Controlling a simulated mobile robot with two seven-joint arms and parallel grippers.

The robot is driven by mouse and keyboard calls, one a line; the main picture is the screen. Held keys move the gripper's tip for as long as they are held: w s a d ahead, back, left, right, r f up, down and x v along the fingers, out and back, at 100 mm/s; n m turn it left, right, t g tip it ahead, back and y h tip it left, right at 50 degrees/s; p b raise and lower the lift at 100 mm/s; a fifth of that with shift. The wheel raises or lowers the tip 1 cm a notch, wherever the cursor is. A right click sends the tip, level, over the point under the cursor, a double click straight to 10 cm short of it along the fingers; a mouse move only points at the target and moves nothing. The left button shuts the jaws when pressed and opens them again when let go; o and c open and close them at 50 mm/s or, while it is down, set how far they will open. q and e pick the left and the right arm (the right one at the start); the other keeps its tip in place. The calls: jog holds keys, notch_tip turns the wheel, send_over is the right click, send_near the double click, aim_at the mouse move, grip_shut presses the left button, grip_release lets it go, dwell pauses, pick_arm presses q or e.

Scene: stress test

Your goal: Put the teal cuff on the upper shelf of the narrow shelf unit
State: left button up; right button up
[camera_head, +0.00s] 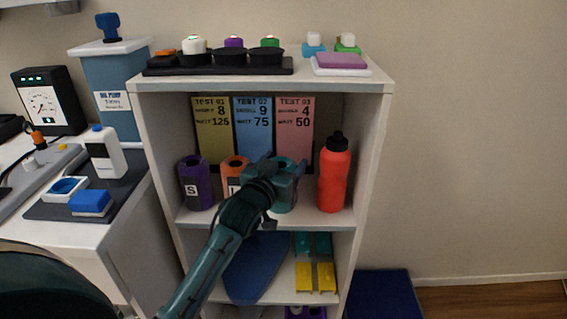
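The teal cuff (284,197) stands upright on the upper shelf (205,217) of the narrow shelf unit, right of an orange cuff (236,163) and a purple cuff (195,184). My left arm reaches in from the bottom. My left gripper (280,168) is at the teal cuff and overlaps its upper part. The hand hides part of the teal cuff and most of the orange one. Whether the fingers are closed on the teal cuff or only around it cannot be told. My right gripper is not in view.
A red bottle (334,178) stands close right of the teal cuff. Three test cards (253,132) lean at the back of this shelf. The shelf below holds a blue oval board (255,268) and yellow and teal pieces (315,277). Shelf walls bound both sides.

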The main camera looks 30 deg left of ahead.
pick_arm(q)
jog(key=shift+r, duration=0.1)
jog(key=shift+s, duration=0.15)
jog(key=s, duration=1.1)
jog(key=s+d+f+m+g+h, duration=0.1)
jog(key=s+d+f+g+h, duration=0.1)
jog(key=s+d+f, duration=0.3)
jog(key=s+d+f+m+g+h, duration=0.1)
jog(key=s+d+f+h, duration=0.2)
jog(key=s, duration=0.9)
jog(key=d+f, duration=0.3)
jog(key=d, duration=0.2)
jog(key=shift+s+d+f+m+g+p, duration=0.25)
jog(key=shift+d+f+m+g+p, duration=0.05)
jog(key=shift+d+m+g+p, duration=0.1)
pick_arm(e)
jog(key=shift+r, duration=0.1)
